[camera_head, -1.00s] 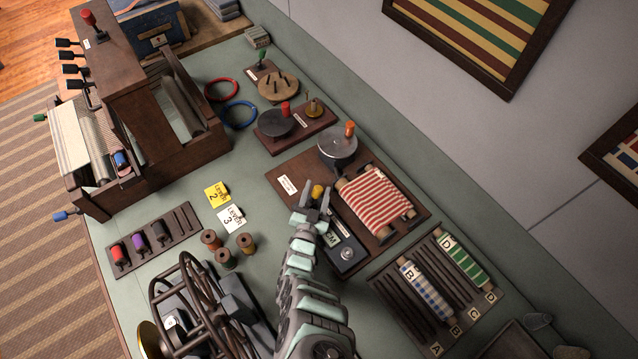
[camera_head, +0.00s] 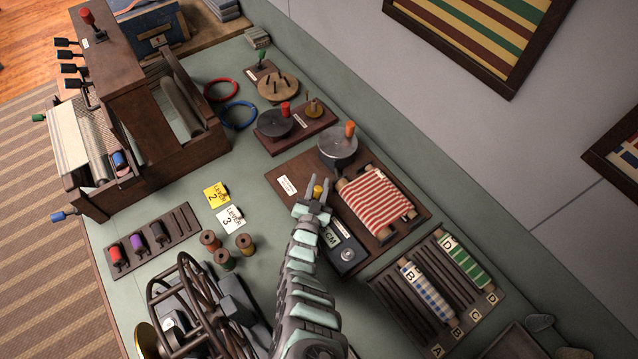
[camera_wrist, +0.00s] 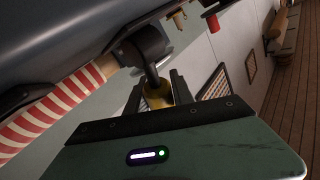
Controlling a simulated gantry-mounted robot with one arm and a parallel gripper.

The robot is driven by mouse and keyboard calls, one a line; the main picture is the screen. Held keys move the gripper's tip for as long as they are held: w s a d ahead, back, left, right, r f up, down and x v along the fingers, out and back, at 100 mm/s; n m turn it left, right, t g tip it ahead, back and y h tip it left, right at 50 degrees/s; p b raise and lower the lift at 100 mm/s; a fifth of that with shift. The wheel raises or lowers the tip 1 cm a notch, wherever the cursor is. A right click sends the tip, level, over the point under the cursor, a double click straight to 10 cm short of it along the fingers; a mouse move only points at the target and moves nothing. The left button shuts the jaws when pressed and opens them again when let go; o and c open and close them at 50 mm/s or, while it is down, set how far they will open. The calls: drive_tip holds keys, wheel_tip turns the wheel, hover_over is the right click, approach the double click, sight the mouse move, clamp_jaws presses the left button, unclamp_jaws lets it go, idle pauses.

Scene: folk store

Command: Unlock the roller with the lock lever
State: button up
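The roller (camera_head: 375,204), wrapped in red and white striped cloth, sits on a brown wooden base (camera_head: 292,172). The lock lever's yellow knob (camera_head: 318,190) is at the roller's left side. In the wrist view, the yellow knob (camera_wrist: 158,94) sits at the end of a dark lever arm (camera_wrist: 151,62), which hangs from a dark round pivot by the cloth roll (camera_wrist: 62,103). My gripper (camera_head: 320,184) is at the knob. In the wrist view, its two fingers stand apart on either side of the knob; firm contact is not shown.
A round crank disc with an orange handle (camera_head: 338,146) stands behind the roller. A dark box marked CM (camera_head: 346,253) lies close to my arm. A rack with striped rolls (camera_head: 462,318) is at the lower right. Wooden spools (camera_head: 223,258) stand to the left.

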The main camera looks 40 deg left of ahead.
clamp_jaws()
idle(0.9)
